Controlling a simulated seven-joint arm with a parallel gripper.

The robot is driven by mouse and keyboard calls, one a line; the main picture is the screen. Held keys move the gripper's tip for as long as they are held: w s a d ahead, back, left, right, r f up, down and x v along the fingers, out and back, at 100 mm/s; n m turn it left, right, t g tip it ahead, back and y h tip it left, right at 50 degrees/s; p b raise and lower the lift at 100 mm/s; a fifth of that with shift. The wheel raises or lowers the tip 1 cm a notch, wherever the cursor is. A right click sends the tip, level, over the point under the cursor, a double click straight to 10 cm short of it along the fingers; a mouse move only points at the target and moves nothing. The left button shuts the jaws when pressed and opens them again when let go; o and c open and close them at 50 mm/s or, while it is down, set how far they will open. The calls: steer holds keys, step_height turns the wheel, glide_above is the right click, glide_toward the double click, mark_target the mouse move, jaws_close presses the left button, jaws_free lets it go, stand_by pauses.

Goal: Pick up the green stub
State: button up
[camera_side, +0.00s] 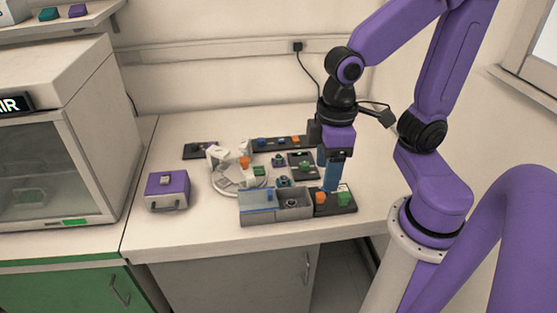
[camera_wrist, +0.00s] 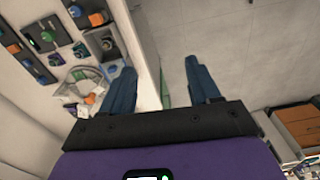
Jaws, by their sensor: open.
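A green stub-like piece (camera_side: 344,198) stands beside an orange one (camera_side: 321,198) on a dark tray (camera_side: 336,209) at the bench's front right. Another green piece (camera_side: 303,163) sits on a dark plate farther back, so I cannot be sure which is the green stub. My gripper (camera_side: 330,189) points down, just above the front-right tray in the side view, with the green piece slightly to its right. In the wrist view its blue fingers (camera_wrist: 158,66) are apart, with nothing held between them. Behind that gap are the bench edge and floor.
A grey box with a blue lid (camera_side: 258,197) and an open compartment stands left of the tray. The bench front is clear.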

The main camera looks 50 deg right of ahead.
steer(key=w+d+f+m, duration=0.1)
steer(key=w+d+m, duration=0.1)
steer(key=w+m, duration=0.95)
steer(key=m, duration=2.1)
glide_above(279, 155)
step_height(279, 155, down, 9)
steer(key=shift+n, duration=0.35)
step_height(279, 155, down, 11)
steer(key=shift+f, duration=0.15)
steer(key=shift+w+f, duration=0.2)
steer(key=shift+f, duration=2.7)
